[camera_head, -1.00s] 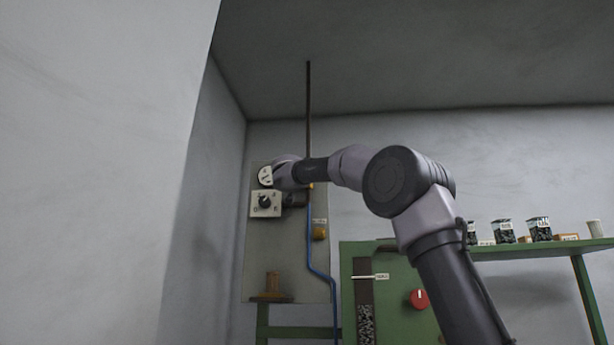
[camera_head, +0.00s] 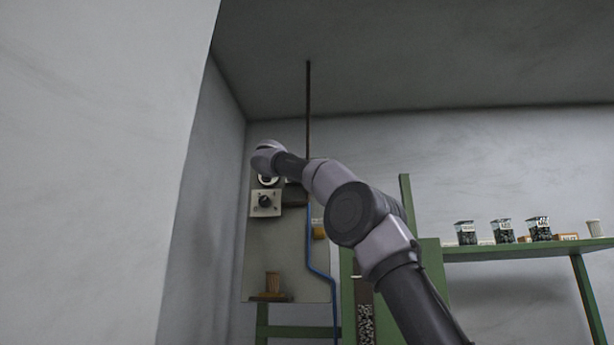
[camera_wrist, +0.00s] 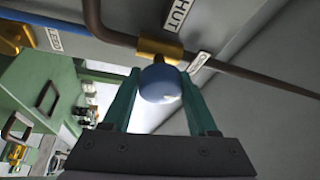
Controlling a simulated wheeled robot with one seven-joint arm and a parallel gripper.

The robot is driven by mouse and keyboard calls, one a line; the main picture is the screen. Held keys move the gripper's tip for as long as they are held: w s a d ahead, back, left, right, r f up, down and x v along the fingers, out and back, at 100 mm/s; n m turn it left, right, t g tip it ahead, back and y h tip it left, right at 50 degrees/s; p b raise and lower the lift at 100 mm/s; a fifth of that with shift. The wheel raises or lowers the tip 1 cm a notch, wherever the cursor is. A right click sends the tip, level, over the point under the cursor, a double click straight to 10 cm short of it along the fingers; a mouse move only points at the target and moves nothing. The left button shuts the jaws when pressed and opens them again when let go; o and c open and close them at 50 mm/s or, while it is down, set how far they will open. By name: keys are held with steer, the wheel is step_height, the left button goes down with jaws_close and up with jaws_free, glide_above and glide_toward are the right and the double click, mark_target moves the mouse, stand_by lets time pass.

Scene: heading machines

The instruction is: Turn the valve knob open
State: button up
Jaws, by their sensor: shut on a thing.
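The blue valve knob (camera_wrist: 160,84) is in the middle of the wrist view, in front of a brass valve body (camera_wrist: 160,49) on a brown pipe (camera_wrist: 238,71). My gripper (camera_wrist: 157,88) has its two teal fingers on either side of the knob and is shut on it. A "SHUT" tag (camera_wrist: 181,12) is above the valve, and a second, partly hidden tag (camera_wrist: 199,62) is to its right. In the head view, the pipe (camera_head: 308,110) runs down to the panel, while my wrist and arm hide the knob and fingers.
The grey panel (camera_head: 290,255) carries a switch box (camera_head: 265,203), a partly covered gauge (camera_head: 268,181) and a blue line (camera_head: 309,240). A green machine (camera_head: 430,265) and a shelf (camera_head: 520,247) with jars stand to the right. The left wall is close.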

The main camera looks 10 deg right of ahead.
steer(key=shift+f+m+g, duration=0.1)
steer(key=shift+m+g, duration=0.2)
steer(key=shift+m, duration=0.3)
steer(key=o, duration=1.4)
steer(key=v, duration=1)
steer(key=shift+s+a, duration=0.25)
steer(key=shift+s, duration=0.05)
